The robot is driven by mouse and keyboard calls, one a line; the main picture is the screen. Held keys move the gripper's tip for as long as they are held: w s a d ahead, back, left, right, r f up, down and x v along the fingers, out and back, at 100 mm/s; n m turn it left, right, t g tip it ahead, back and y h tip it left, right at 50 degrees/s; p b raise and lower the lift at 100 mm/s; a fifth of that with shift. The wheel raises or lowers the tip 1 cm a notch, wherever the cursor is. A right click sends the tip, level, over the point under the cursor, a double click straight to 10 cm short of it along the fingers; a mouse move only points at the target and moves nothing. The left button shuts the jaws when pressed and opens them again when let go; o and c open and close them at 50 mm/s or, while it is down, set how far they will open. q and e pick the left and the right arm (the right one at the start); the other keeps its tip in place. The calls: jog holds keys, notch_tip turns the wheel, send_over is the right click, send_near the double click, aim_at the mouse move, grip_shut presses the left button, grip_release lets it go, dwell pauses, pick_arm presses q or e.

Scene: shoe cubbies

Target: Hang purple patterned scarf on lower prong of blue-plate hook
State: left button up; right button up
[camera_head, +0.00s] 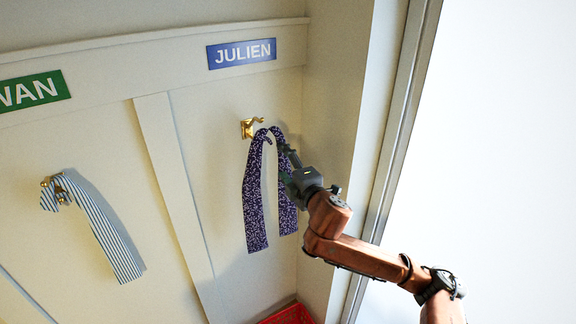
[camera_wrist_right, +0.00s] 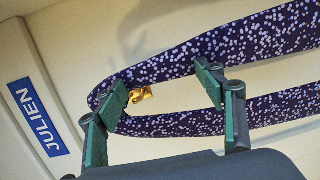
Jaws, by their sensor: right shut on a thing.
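The purple patterned scarf (camera_head: 255,205) hangs folded, with two tails down the wall panel in the head view. Its upper fold is just below the gold hook (camera_head: 249,127), under the blue JULIEN plate (camera_head: 241,53). My right gripper (camera_head: 286,150) is shut on the scarf near the top of the right tail. In the right wrist view the scarf (camera_wrist_right: 262,42) forms a loop across the fingers, with part of the gold hook (camera_wrist_right: 141,94) showing inside the loop. Whether the fold rests on the lower prong is unclear. My left gripper is out of view.
A blue-striped scarf (camera_head: 112,240) hangs on another gold hook (camera_head: 56,190) at left, below a green plate (camera_head: 33,91). A vertical divider (camera_head: 172,180) separates the bays. The side wall (camera_head: 338,130) is close to my right arm. A red crate (camera_head: 283,314) sits below.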

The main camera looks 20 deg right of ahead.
jog(key=w+a+f, duration=0.1)
jog(key=w, duration=0.5)
jog(key=shift+a+f+p, duration=0.15)
jog(key=shift+a+p, duration=0.05)
jog(key=shift+p, duration=0.15)
jog(key=shift+w, duration=0.1)
dwell(0.5)
jog(key=o, duration=1.3)
jog(key=shift+c, duration=0.2)
